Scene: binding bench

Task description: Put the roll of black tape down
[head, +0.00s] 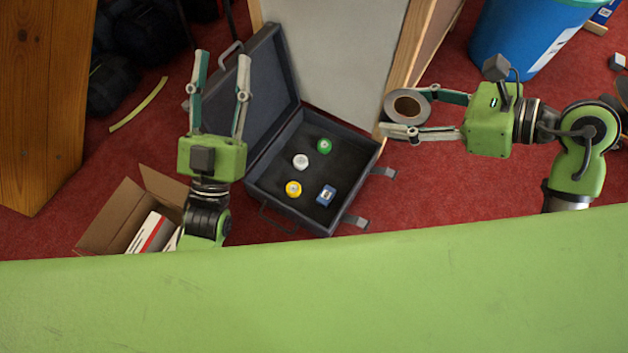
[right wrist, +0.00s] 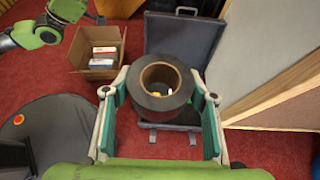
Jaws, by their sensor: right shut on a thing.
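The roll of black tape (head: 407,120), dark grey with a brown core, is held between the fingers of my right gripper (head: 389,112). In the right wrist view the roll (right wrist: 160,104) sits between both fingers with its round face towards the camera. It is held up in front of a pale board's edge, to the right of the open case. What lies directly below it is hard to tell. My left gripper (head: 222,60) is open and empty, its fingers apart over the left side of the case lid.
A cardboard box (head: 108,213) stands lower left, a blue bin (head: 520,35) upper right. Red carpet lies right of the case.

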